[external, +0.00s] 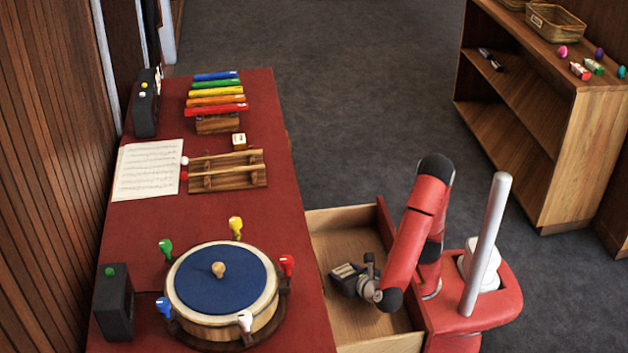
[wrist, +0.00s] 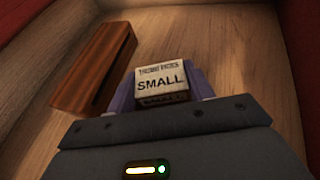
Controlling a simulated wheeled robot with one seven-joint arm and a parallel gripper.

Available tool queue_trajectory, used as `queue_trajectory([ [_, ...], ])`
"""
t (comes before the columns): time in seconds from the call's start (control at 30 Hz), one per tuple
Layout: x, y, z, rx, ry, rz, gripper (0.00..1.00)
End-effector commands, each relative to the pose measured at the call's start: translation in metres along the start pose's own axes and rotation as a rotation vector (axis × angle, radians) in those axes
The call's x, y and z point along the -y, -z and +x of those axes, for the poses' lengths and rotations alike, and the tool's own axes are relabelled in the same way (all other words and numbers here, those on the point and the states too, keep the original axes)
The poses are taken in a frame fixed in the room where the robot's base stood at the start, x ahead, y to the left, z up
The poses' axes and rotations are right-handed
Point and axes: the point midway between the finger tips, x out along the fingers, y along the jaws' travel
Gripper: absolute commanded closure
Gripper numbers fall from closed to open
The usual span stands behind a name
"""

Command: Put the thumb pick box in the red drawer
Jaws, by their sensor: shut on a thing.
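The thumb pick box (wrist: 163,82) is a small pale box with "SMALL" printed on it. My gripper (wrist: 163,98) is shut on it, with a finger at each side. The drawer (external: 337,222) is pulled open from the red table, with a bare wooden inside and red on its outer edge. My gripper (external: 352,284) is inside the drawer's outline in the external view, where its own body hides most of the box. In the wrist view the drawer floor (wrist: 225,60) lies behind the box. I cannot tell whether the box touches it.
A dark brown wooden block (wrist: 95,66) lies in the drawer, left of the box. The red table (external: 215,215) holds a blue-topped drum (external: 222,282), a colourful xylophone (external: 216,92), sheet music (external: 148,170) and another small pale box (external: 239,141). A wooden shelf (external: 560,150) stands at right.

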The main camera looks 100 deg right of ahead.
Motion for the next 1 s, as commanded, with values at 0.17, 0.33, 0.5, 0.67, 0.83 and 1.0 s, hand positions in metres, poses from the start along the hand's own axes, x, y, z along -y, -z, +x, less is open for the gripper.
queue_trajectory([
  [0.17, 0.0, 0.002, 0.001, 0.0, 0.0, 0.0, 0.44],
  [0.33, 0.0, 0.002, 0.001, 0.0, 0.0, 0.0, 0.26],
  [0.5, 0.0, 0.002, 0.001, 0.0, 0.0, 0.0, 0.26],
  [0.67, 0.0, -0.002, -0.002, 0.0, -0.001, 0.0, 0.26],
  [0.83, -0.001, 0.0, -0.028, -0.001, -0.003, 0.0, 0.26],
  [1.0, -0.001, 0.001, -0.066, 0.0, -0.004, 0.001, 0.26],
])
